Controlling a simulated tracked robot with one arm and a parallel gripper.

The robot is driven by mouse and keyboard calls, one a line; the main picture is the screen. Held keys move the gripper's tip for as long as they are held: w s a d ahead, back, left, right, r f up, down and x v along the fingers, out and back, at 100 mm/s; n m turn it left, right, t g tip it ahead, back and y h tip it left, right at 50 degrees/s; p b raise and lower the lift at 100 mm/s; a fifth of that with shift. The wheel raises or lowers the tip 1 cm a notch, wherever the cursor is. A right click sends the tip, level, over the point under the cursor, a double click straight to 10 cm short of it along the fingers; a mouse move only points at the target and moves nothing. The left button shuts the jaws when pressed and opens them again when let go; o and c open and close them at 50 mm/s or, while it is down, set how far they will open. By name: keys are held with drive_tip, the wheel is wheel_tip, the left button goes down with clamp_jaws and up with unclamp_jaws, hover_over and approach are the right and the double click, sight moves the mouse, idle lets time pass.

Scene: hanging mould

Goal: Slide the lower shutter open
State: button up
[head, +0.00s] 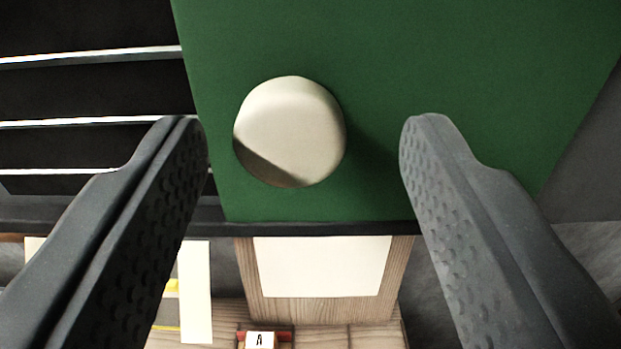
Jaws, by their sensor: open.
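A green shutter panel (430,60) fills the upper middle and right of the head view. A round cream knob (290,130) stands out from it near its lower left part, partly in shadow. My gripper (302,150) is open, with one dark finger to the left of the knob and one to the right. The knob sits between the fingertips in the picture, nearer the left one, and a gap shows on both sides. I cannot tell how far the fingertips are from the panel in depth.
Dark slats with pale edges (90,123) lie left of the panel. A dark rail (320,228) runs along its lower edge. Below are a wooden piece with a white panel (320,265), a pale upright strip (195,290) and a small block marked A (260,340).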

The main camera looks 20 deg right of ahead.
drive_tip(key=b+v, duration=0.1)
drive_tip(key=v, duration=1.2)
drive_tip(key=shift+a, duration=0.1)
drive_tip(key=w+a+f+n+y, duration=0.1)
drive_tip(key=w+a+f+y, duration=0.1)
drive_tip(key=a, duration=0.7)
drive_tip(key=w+a+f+n+g+y, duration=0.1)
drive_tip(key=w+a+f, duration=0.3)
drive_tip(key=a, duration=0.6)
drive_tip(key=w+a+f+n+y, duration=0.1)
drive_tip(key=w+a+f+y, duration=0.1)
drive_tip(key=a+f, duration=0.3)
drive_tip(key=w+a, duration=0.1)
drive_tip(key=a, duration=0.3)
drive_tip(key=shift+a+n+g+y, duration=0.3)
drive_tip(key=shift+g, duration=0.1)
